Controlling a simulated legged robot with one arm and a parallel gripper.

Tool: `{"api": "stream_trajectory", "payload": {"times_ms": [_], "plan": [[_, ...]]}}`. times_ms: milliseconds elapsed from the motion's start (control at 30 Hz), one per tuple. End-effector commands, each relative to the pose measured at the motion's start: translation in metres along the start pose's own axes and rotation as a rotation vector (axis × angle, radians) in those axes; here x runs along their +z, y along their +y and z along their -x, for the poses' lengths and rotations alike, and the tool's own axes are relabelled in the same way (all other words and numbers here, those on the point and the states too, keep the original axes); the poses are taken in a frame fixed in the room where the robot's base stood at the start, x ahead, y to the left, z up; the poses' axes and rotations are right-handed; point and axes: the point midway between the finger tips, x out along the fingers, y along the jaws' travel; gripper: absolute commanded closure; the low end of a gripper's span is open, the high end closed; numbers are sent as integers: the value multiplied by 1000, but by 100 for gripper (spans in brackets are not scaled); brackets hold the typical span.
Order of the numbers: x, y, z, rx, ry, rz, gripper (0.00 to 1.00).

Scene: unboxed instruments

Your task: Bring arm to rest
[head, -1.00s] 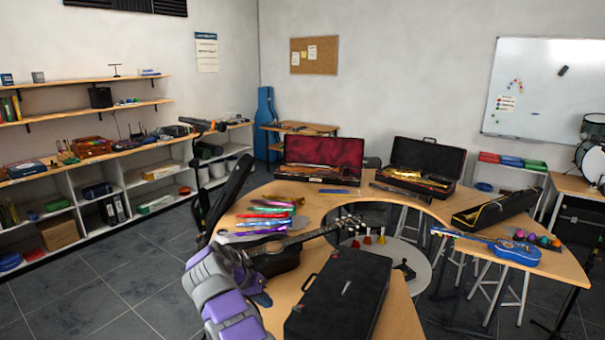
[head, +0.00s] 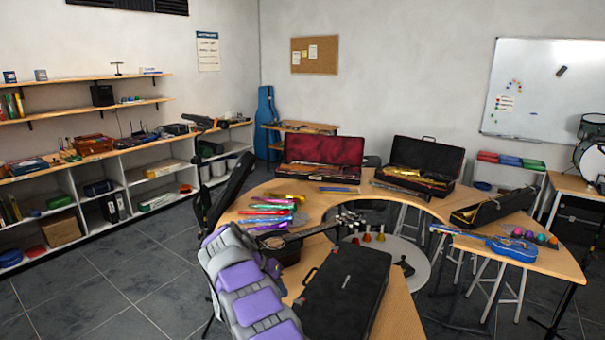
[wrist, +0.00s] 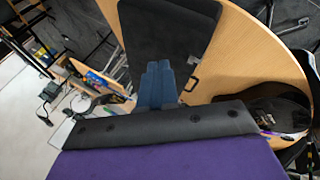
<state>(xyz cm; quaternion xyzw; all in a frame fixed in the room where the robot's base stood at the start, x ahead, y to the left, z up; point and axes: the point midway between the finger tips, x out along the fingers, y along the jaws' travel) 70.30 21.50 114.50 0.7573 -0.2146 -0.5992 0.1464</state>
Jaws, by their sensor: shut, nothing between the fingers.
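My arm, purple and grey, rises at the bottom of the head view in front of the near end of the curved wooden table (head: 404,315). My gripper shows in the wrist view (wrist: 158,72) as blue-grey fingers shut together with nothing between them. It hangs over or beside a black instrument case (wrist: 190,30); I cannot tell the height. In the head view the arm hides most of the gripper. The closed black case (head: 345,290) lies just right of the arm, and a dark guitar (head: 290,245) lies behind it.
Colourful tubes (head: 268,212) lie on the table beyond the guitar. An open red-lined case (head: 322,152) stands at the back, a blue ukulele (head: 511,248) at the right. A black stand (head: 200,190) is left of the arm. The tiled floor (head: 110,265) at left is clear.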

Motion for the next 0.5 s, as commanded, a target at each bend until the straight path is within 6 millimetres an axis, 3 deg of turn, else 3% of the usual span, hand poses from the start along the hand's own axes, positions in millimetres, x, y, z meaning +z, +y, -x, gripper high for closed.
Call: {"api": "stream_trajectory", "payload": {"times_ms": [100, 500], "plan": [[2, 30, 6, -2, -19, 15, 100], [26, 107, 24, -20, -85, 76, 100]]}}
